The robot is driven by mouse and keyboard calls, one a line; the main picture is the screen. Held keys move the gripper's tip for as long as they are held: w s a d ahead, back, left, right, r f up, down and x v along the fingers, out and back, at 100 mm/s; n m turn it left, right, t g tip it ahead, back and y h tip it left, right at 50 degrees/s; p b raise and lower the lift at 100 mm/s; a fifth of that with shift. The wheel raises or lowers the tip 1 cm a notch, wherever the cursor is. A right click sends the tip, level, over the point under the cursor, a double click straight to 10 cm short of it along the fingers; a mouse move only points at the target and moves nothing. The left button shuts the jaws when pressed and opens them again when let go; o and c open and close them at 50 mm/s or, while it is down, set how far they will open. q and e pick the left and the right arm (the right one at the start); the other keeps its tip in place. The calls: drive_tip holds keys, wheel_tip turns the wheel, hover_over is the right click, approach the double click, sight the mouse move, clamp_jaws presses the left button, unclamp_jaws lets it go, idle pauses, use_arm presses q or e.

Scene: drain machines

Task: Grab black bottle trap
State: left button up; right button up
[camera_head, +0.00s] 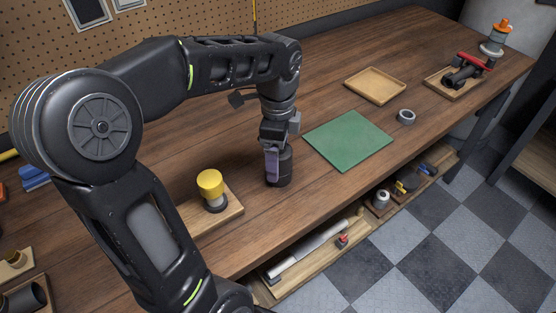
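A black, roughly cylindrical part that looks like the bottle trap (285,167) stands on the wooden workbench near the middle of the head view. My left gripper (273,165) points down at it from above. One purple-grey finger lies against or just in front of its left side. The other finger is hidden, so I cannot tell whether the gripper is closed on it. The top of the black part is partly covered by the gripper. My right gripper is not in view.
A yellow-capped part (210,185) stands on a wooden board left of the gripper. A green mat (348,139), a grey tape roll (406,116) and an empty tray (375,86) lie to the right. A tray with red and black parts (447,88) is farther right.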

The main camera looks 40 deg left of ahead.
use_arm(q)
drive_tip(key=shift+c, duration=0.3)
drive_tip(key=c, duration=1.5)
